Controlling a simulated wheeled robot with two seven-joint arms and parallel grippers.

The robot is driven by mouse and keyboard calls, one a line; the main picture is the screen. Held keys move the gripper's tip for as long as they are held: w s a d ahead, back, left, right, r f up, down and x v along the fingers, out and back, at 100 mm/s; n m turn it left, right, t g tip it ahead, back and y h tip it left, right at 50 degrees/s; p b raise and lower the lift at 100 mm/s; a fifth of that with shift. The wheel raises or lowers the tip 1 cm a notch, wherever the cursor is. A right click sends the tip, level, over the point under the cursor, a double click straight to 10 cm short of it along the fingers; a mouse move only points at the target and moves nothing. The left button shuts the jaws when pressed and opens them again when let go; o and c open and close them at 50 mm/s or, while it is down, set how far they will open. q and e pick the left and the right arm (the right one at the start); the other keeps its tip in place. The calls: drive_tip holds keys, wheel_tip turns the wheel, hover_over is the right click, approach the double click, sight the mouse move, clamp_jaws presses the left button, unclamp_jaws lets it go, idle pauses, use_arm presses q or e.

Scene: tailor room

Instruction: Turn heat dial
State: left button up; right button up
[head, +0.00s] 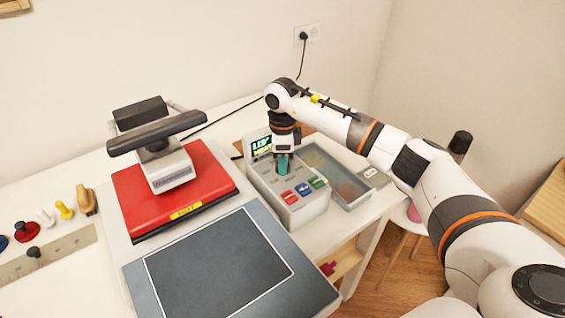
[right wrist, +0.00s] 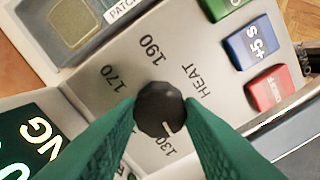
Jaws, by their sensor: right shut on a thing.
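The heat dial (right wrist: 160,110) is a dark round knob with a white mark, seen in the right wrist view on a grey panel. Around it are the label HEAT and the numbers 190, 170 and 130; the white mark points close to 130. My right gripper (right wrist: 161,117) has its green fingers shut on the dial, one on each side. In the head view, the right gripper (head: 282,164) points down onto the control box (head: 302,212) and hides the dial. My left gripper is not in view.
A heat press with a red plate (head: 205,182) and a dark bed (head: 220,262) stands left of the box. A grey tray (head: 350,196) sits right of it. Red (right wrist: 267,93), blue (right wrist: 252,45) and green buttons lie close to the dial.

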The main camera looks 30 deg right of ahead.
drive_tip(key=m+b, duration=0.1)
drive_tip(key=m, duration=0.3)
drive_tip(key=shift+m, duration=0.3)
drive_tip(key=m, duration=0.3)
drive_tip(key=shift+m+b, duration=0.35)
drive_tip(key=shift+m, duration=0.05)
drive_tip(key=m, duration=0.4)
drive_tip(key=shift+r+m, duration=0.1)
drive_tip(key=shift+m, duration=2.1)
drive_tip(key=o, duration=1)
